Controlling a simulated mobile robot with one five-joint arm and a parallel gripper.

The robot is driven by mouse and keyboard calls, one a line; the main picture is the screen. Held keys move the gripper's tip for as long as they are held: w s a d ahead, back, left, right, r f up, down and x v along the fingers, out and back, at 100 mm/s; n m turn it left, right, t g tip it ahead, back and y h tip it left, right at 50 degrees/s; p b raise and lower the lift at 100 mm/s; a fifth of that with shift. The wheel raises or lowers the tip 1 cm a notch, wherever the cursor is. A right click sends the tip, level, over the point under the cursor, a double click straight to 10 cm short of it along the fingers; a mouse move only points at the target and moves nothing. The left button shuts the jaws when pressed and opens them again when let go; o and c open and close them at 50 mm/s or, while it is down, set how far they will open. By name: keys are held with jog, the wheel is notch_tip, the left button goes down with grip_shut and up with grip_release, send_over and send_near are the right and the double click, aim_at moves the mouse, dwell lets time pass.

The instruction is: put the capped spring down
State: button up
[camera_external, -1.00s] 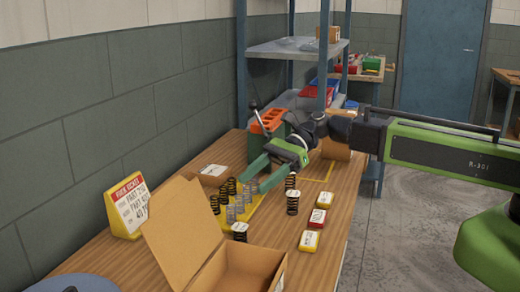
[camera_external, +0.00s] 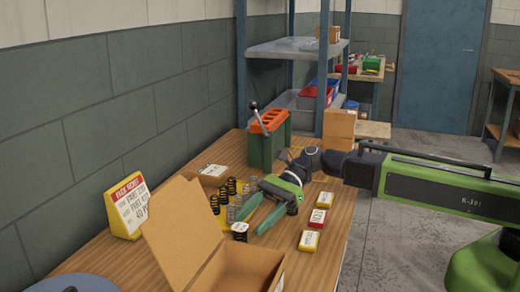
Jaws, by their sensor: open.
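A capped spring (camera_external: 240,233), dark with a pale top, stands upright on the wooden bench beside the open carton. My gripper (camera_external: 250,224) is open, its two green fingers pointing toward the front left. The fingertips are close to this spring; I cannot tell whether they touch it. Part of another dark spring (camera_external: 292,209) shows under my wrist, and my gripper hides the rest. Several black springs (camera_external: 223,192) and grey springs (camera_external: 239,200) stand in a group on the left, the grey ones partly hidden by my gripper.
An open cardboard carton (camera_external: 240,270) fills the bench front. A yellow sign (camera_external: 126,208) stands by the wall. Bare bench lies right of the carton.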

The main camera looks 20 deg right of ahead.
aim_at(240, 236)
jog(key=b+x, duration=0.1)
jog(key=x, duration=0.4)
jog(key=shift+f+b, duration=0.3)
jog(key=shift+b, duration=0.05)
jog(key=shift+r, duration=0.1)
grip_shut()
